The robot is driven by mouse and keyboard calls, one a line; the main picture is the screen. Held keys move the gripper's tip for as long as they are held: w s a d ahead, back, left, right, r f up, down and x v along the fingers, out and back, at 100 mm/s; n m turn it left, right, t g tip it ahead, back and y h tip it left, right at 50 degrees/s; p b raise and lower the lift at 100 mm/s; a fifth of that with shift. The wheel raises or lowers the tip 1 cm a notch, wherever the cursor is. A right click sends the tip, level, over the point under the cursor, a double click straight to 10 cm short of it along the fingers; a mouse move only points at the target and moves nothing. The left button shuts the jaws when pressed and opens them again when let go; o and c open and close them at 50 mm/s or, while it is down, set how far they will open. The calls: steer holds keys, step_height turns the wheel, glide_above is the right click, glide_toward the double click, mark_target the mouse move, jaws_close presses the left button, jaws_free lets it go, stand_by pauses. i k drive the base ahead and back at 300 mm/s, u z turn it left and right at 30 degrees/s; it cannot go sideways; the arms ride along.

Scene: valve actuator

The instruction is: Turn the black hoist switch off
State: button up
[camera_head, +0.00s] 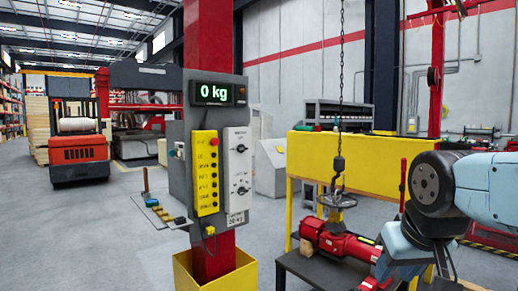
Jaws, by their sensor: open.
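A grey control panel (179,150) is mounted on a red column left of centre. A narrow light-grey box (232,205) on its right side carries two small black rotary knobs, an upper one (241,148) and a lower one (242,190). Their labels are too small to read, so I cannot tell which is the hoist switch or its exact setting. A display (213,93) above reads 0 kg. My arm is at the far right, well apart from the panel. My gripper does not show; nothing touches the knobs.
A yellow strip (205,170) with several buttons sits beside the box. A shelf (160,212) with small items juts out left. A chain hook (338,165) hangs above a red valve actuator (340,243) on a dark table. A yellow beam (370,157) stands behind. A forklift (78,150) is far left.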

mark_target(241, 148)
steer(key=u, duration=0.05)
steer(key=i, duration=1.8)
steer(key=u, duration=0.2)
